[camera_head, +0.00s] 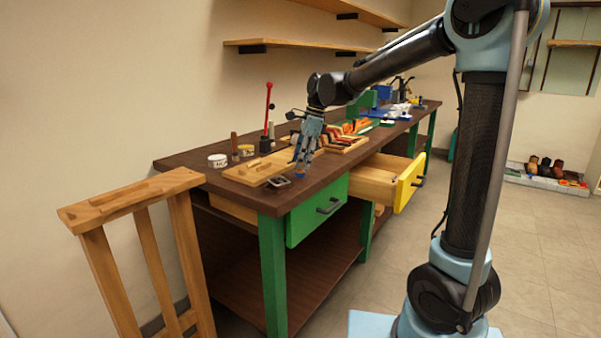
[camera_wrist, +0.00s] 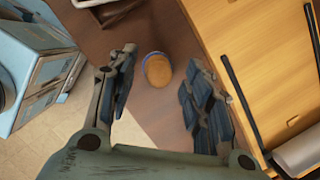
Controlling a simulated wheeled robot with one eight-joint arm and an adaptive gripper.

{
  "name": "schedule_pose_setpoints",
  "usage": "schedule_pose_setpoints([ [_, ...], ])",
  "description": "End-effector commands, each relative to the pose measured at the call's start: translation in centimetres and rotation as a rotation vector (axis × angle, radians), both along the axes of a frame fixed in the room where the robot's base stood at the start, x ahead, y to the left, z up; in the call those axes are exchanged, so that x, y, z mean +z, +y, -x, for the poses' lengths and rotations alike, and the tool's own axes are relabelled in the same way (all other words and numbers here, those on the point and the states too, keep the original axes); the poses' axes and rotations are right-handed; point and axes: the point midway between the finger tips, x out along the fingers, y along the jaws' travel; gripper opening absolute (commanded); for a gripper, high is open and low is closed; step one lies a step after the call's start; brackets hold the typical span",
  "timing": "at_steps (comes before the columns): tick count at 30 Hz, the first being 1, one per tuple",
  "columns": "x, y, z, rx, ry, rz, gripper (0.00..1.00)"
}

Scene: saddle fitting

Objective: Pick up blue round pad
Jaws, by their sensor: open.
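The blue round pad (camera_wrist: 158,70) lies on the dark brown bench top, near its front edge. In the wrist view it shows a tan-orange face with a blue rim. In the head view only a small blue patch of it (camera_head: 299,176) shows below the fingertips. My gripper (camera_wrist: 161,60) is open, with one finger on each side of the pad in the wrist view and a gap on both sides. In the head view my gripper (camera_head: 300,164) points down over the bench's near corner. Its exact height above the pad is hard to tell.
A small dark tray (camera_head: 278,182) sits just left of the pad. A wooden board (camera_head: 256,172) lies behind it. White tins (camera_head: 217,161) and a red-handled lever (camera_head: 269,105) stand further back. A yellow-fronted drawer (camera_head: 408,184) stands open at right. A wooden stand (camera_head: 130,197) is at left.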

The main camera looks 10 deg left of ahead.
Motion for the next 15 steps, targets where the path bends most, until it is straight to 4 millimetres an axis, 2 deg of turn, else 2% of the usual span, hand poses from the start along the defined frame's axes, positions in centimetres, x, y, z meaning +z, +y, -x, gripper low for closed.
schedule_pose_setpoints([
  [3, -1.4, 0.4, 0.2, 0.001, 0.000, 0.000, 0.46],
  [6, -2.0, 0.5, 0.2, 0.001, 0.000, 0.000, 0.46],
  [14, -2.1, 0.5, 0.2, 0.001, 0.000, 0.000, 0.46],
  [15, -2.1, 0.5, 0.2, 0.001, 0.000, 0.000, 0.37],
])
